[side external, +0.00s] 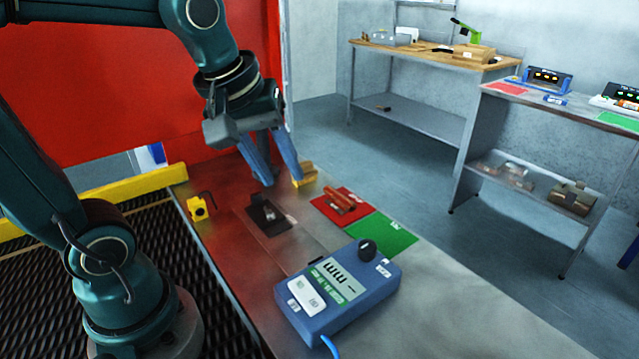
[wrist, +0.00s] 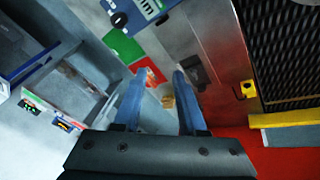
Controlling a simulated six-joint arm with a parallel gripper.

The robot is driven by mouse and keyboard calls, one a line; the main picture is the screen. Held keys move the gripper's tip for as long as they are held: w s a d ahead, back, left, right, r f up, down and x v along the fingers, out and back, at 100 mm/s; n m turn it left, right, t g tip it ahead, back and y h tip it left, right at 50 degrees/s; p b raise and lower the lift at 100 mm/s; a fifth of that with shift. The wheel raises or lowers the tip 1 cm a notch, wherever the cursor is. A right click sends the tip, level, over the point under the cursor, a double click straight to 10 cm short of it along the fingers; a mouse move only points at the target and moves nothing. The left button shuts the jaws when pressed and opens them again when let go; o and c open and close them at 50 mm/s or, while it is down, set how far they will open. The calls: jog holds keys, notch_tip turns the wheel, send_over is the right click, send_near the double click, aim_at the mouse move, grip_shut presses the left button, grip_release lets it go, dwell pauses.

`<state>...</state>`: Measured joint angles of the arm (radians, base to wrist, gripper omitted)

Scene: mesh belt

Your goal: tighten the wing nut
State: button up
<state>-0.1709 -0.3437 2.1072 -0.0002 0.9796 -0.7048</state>
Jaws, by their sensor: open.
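I cannot make out a wing nut for certain in either view. My gripper (side external: 282,179) is open and empty, with its two blue fingers pointing down over the far part of the bench. In the wrist view the gripper (wrist: 164,72) shows a wide gap between the fingers. A brass-yellow block (side external: 304,175) is close by the right fingertip in the side view; it shows between the fingers in the wrist view (wrist: 168,101). A small yellow fixture with a dark round part (side external: 197,208) stands at the bench's left. A dark mat (side external: 262,231) holds a small grey part, too small to identify.
A reddish-brown part (side external: 340,200) lies on a red mat (side external: 323,207) beside a green mat (side external: 385,240). A blue meter box (side external: 360,302) with a black knob stands at the front. The dark mesh belt (side external: 40,265) and yellow rail (side external: 90,196) are left. The right front bench is bare.

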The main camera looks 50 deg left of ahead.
jog(key=w+a+f+n+g, duration=0.3)
jog(key=w+a+f+n, duration=0.2)
jog(key=a+n, duration=0.3)
jog(key=n+g, duration=0.2)
send_over(267, 217)
jog(key=a, duration=0.1)
jog(key=shift+h, duration=0.4)
jog(key=f, duration=0.6)
jog(key=shift+w+a+f, duration=0.15)
jog(key=shift+w+f, duration=0.05)
jog(key=shift+w, duration=0.05)
jog(key=shift+f, duration=2.35)
grip_shut()
jog(key=shift+s+d+f, duration=0.1)
jog(key=shift+d, duration=0.15)
